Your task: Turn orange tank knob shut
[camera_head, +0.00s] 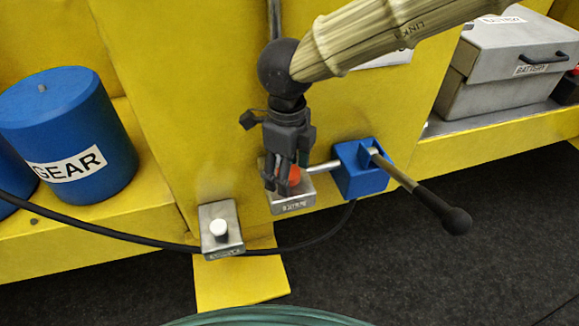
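The orange knob (294,176) shows as a small patch of orange behind and beside my gripper's fingers. It sits on a grey metal block (293,206) with a small label that I cannot read clearly. My gripper (284,188) points down at the knob, and its dark fingers cover most of it. I cannot tell whether the fingers touch the knob or how far apart they are.
A blue block (357,175) with a black-ended lever (440,207) stands right of the knob. A black hose (110,237) runs below. A blue GEAR tank (70,125) and a battery box (505,70) flank the yellow frame.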

